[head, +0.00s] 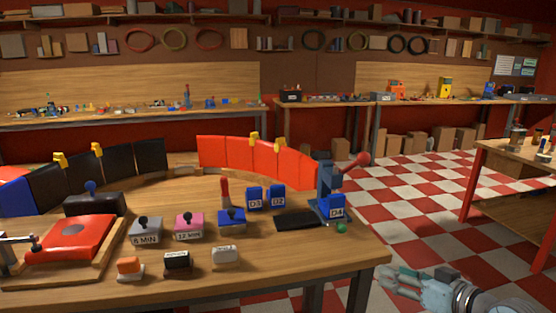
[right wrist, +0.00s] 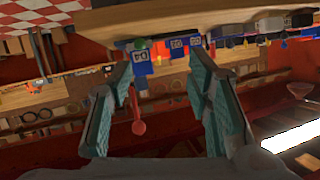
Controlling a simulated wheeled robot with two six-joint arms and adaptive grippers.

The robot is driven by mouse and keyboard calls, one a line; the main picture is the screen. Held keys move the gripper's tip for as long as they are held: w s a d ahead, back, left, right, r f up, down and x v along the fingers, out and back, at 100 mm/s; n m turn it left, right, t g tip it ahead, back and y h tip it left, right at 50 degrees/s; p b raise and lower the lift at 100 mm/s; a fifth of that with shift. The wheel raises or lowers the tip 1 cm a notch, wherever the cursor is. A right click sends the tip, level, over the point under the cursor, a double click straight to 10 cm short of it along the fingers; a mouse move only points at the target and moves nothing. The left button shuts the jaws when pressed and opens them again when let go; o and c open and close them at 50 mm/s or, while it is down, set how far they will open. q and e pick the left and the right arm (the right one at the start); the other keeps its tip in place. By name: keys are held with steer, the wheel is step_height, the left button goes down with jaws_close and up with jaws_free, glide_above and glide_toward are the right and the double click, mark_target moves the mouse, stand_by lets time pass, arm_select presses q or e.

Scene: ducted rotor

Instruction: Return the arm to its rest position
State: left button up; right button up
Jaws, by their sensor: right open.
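My right gripper (head: 398,280) is low at the right in the head view, beyond the right front edge of the workbench (head: 300,262), over the checkered floor. It is open and holds nothing. In the right wrist view the two teal fingers of the right gripper (right wrist: 161,62) stand wide apart, with a clear gap between them. That view is turned over, and the blue blocks on the bench appear beyond the fingertips. My left gripper is not in view.
A blue press labelled D4 (head: 331,196) with a red knob stands near the bench's right edge, beside a green ball (head: 341,229). Curved red panels (head: 232,152), stamps and a red plate (head: 75,238) occupy the bench. A side table (head: 505,160) is at right. Open floor lies between.

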steer(key=w+d+f+m+t+h, duration=0.1)
steer(key=w+d+f+m+h, duration=0.4)
steer(key=d+f, duration=0.5)
steer(key=s+d+f+g+h+p, duration=0.2)
steer(key=s+f, duration=0.4)
steer(key=f, duration=0.5)
steer(key=s+d+f+g+h+p, duration=0.1)
steer(key=s+d+f+g+h, duration=0.1)
steer(key=s+f, duration=0.65)
steer(key=s+a+f+n+g+p, duration=0.2)
steer(key=s+a+f+g, duration=0.2)
steer(key=s+f, duration=0.9)
arm_select(q)
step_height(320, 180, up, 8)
steer(key=p, duration=0.3)
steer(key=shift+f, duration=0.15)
arm_select(e)
steer(key=s+a+f+g, duration=0.1)
steer(key=s+a+f, duration=0.1)
steer(key=s, duration=0.6)
steer(key=s+a+f+g+y, duration=0.1)
steer(key=s+a, duration=0.3)
steer(key=s, duration=0.5)
steer(key=s+a+f+g, duration=0.2)
steer(key=s+a+f, duration=0.1)
steer(key=s, duration=0.6)
steer(key=shift+a+y, duration=0.4)
steer(key=shift+a, duration=0.1)
